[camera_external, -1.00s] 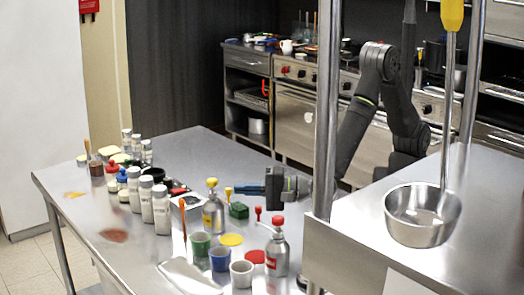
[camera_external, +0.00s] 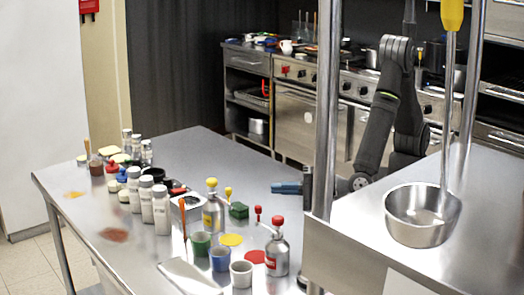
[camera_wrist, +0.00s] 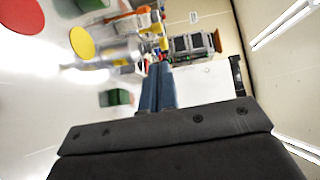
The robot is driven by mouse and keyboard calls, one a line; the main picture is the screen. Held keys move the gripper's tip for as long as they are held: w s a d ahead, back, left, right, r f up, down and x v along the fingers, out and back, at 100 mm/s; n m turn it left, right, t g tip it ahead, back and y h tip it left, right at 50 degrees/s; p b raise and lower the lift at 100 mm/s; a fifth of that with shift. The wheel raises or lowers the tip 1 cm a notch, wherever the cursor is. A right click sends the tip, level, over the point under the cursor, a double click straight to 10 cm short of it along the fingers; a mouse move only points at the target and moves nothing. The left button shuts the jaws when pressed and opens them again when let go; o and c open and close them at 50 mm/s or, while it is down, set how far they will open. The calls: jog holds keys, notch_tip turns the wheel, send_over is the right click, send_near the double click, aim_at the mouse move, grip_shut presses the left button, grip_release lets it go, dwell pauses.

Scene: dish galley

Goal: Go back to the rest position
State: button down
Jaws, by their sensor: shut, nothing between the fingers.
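My gripper (camera_external: 287,187) is above the right part of the steel table (camera_external: 255,160), seen behind the upright post in the external view. Its blue fingers point left over the table and hold nothing. In the wrist view the two blue fingers (camera_wrist: 157,88) lie together, shut and empty. Part of my gripper and wrist is hidden by the post. The arm rises behind the post, folded, with its elbow high.
A green block (camera_external: 238,210), a yellow-capped bottle (camera_external: 212,216) and a red-capped bottle (camera_external: 277,254) stand left of and in front of the gripper. A steel post (camera_external: 326,110) and a counter with a steel bowl (camera_external: 422,222) are close on the right.

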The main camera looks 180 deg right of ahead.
jog(key=w+d, duration=0.1)
jog(key=d, duration=0.9)
jog(key=s+a, duration=0.4)
jog(key=a, duration=1)
notch_tip(320, 180, up, 7)
jog(key=w+d+n+t+y, duration=0.5)
jog(key=w+d+n+t, duration=0.1)
jog(key=d+n, duration=0.3)
jog(key=shift+w+d+r+t, duration=0.25)
jog(key=shift+w+r+t, duration=0.2)
jog(key=shift+t, duration=0.35)
jog(key=shift+y, duration=0.3)
